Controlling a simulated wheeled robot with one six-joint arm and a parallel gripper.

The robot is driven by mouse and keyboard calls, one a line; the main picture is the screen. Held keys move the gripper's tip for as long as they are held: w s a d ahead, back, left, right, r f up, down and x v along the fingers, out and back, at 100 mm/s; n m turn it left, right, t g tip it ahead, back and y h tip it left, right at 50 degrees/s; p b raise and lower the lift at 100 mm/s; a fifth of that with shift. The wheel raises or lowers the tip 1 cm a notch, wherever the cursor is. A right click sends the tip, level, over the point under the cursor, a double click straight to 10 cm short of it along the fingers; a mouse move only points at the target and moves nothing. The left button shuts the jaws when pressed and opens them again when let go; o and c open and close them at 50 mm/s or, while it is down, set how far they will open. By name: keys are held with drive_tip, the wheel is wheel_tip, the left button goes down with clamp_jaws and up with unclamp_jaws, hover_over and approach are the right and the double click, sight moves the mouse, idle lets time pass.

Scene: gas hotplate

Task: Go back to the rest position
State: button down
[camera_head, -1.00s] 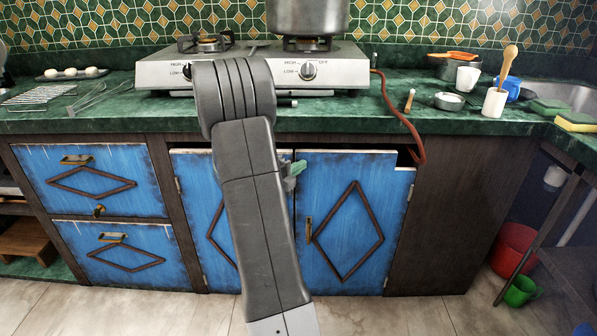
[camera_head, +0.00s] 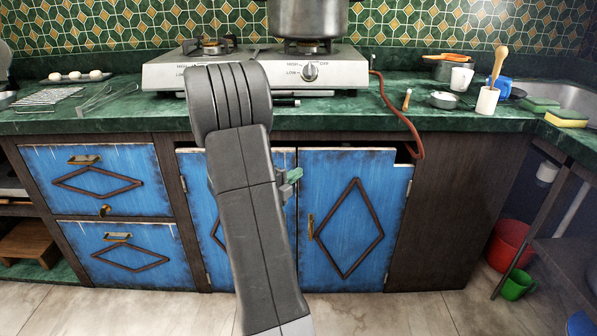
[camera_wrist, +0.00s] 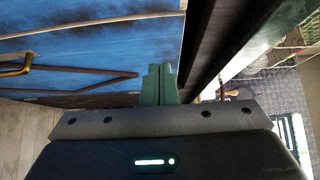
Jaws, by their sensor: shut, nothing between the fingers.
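My arm rises through the middle of the head camera view, in front of the blue cabinet doors. My gripper is mostly hidden behind the arm there; its green fingertips (camera_head: 291,177) poke out to the right of it. In the wrist view the green fingers (camera_wrist: 159,84) are together, with nothing held. A blue cabinet panel (camera_wrist: 100,45) with a brass handle (camera_wrist: 15,66) lies beyond and left of them.
The gas hotplate (camera_head: 350,73) stands on the green counter (camera_head: 60,121), with a pot (camera_head: 307,18) on its right burner. A red-brown hose (camera_head: 400,118) hangs over the counter edge. Blue drawers (camera_head: 95,180) are left. A red bucket (camera_head: 508,243) and green mug (camera_head: 516,285) stand right.

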drive_tip(key=p+v, duration=0.1)
drive_tip(key=v, duration=0.6)
drive_tip(key=shift+a, duration=0.3)
drive_tip(key=shift+w, duration=0.1)
